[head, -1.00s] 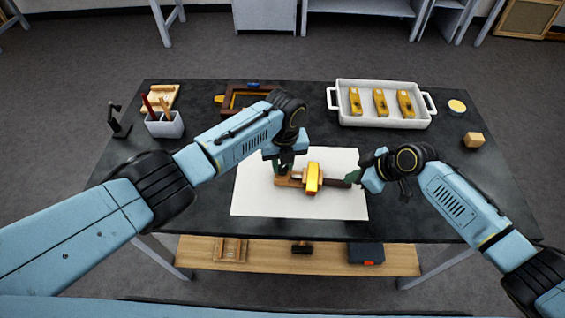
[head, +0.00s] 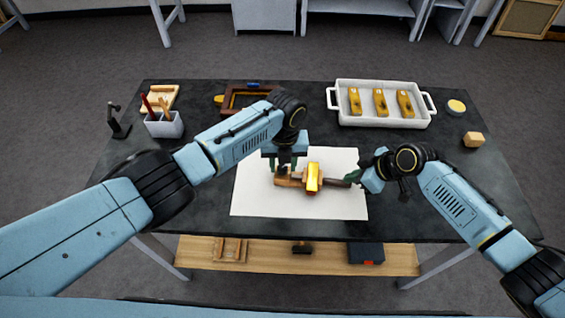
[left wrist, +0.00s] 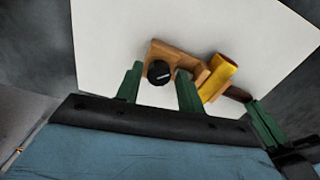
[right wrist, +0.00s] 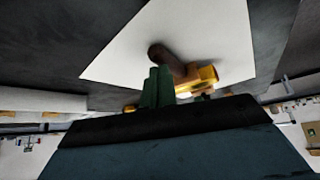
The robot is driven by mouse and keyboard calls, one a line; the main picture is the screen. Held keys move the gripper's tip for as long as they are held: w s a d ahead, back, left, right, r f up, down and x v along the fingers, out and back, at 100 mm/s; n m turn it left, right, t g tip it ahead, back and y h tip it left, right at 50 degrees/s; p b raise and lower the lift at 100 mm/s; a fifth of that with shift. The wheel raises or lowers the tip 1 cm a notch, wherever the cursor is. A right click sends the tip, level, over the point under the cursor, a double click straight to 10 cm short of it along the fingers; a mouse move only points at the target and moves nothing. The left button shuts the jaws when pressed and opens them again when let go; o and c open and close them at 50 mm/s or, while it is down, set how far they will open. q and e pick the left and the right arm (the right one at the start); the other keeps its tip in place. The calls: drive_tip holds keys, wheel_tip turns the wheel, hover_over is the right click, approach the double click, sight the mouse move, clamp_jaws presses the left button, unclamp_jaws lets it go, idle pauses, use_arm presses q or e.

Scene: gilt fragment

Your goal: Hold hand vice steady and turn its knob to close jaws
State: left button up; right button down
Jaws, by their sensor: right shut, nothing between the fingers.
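The hand vice lies on the white sheet, with a wooden body (head: 290,182), a gold-coloured piece (head: 313,178) across it and a dark handle (head: 336,183) to the right. Its black knob (left wrist: 158,72) shows in the left wrist view. My left gripper (head: 285,167) is over the body's left end; in its wrist view the green fingers stand apart on either side of the knob, with gaps visible. My right gripper (head: 352,177) is beside the handle's end; its fingers (right wrist: 158,88) are together and empty. They partly hide the vice in the right wrist view. The jaw gap is not clear.
The white sheet (head: 255,200) lies on the dark table. Behind are a white tray (head: 345,117) with 3 gold pieces and a brown frame (head: 232,102). A pencil cup (head: 165,125) stands left; a wooden block (head: 474,139) lies right. The table front is clear.

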sight(284, 166)
use_arm(q)
drive_tip(key=shift+o, duration=0.8)
use_arm(e)
drive_tip(key=shift+s+f, duration=0.25)
drive_tip(key=shift+f, duration=0.1)
use_arm(q)
wheel_tip(284, 166, up, 12)
use_arm(e)
drive_tip(key=shift+r, duration=0.1)
drive_tip(key=shift+w+r, duration=0.15)
drive_tip(key=shift+r, duration=0.5)
use_arm(q)
drive_tip(key=shift+w+d, duration=0.1)
use_arm(e)
drive_tip(key=shift+w+r, duration=0.1)
drive_tip(key=shift+r, duration=2.45)
drive_tip(key=shift+d, duration=0.1)
drive_tip(key=v, duration=1.2)
